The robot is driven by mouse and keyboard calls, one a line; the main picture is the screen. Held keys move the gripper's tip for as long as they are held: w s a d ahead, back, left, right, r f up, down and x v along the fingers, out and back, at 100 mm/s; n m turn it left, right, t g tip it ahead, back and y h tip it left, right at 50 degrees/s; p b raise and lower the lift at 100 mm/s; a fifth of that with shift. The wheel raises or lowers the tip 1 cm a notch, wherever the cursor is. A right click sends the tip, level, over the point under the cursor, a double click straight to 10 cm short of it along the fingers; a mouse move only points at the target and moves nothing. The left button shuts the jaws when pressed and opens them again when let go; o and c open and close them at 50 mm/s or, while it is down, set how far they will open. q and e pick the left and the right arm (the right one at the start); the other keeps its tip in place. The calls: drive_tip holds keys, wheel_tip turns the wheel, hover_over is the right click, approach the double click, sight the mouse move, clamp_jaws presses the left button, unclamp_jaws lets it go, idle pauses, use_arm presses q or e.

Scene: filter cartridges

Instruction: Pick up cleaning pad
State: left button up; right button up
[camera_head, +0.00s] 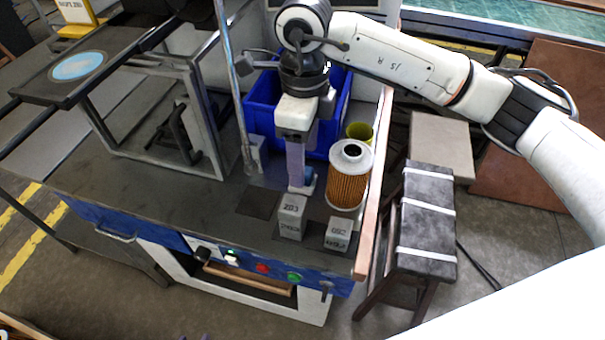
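My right gripper (297,183) points straight down over the dark bench top, its arm coming in from the right. Its fingertips are low, close to the surface, just behind a grey block marked 203 (291,216). A small light-blue and white piece (308,180), perhaps the cleaning pad, shows at the right side of the fingertips. The fingers hide part of it, and I cannot tell whether they grip it. The fingers are seen edge-on, so their opening is not clear. My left gripper is not in view.
An orange pleated filter cartridge (349,178) stands right of the gripper, near a second grey block (338,234). A blue bin (262,104) and yellow-green cup (360,132) are behind. A metal pole (233,80) and grey frame (207,120) stand left. A dark flat square (258,203) lies front left.

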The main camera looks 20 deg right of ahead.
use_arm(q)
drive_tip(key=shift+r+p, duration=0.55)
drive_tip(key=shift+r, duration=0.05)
use_arm(e)
drive_tip(key=shift+w+f, duration=0.2)
drive_tip(key=shift+f, duration=1.25)
drive_tip(key=shift+w+f, duration=0.2)
drive_tip(key=shift+f, duration=1.25)
drive_tip(key=c, duration=1.1)
drive_tip(key=shift+c, duration=0.3)
drive_tip(key=shift+r, duration=0.15)
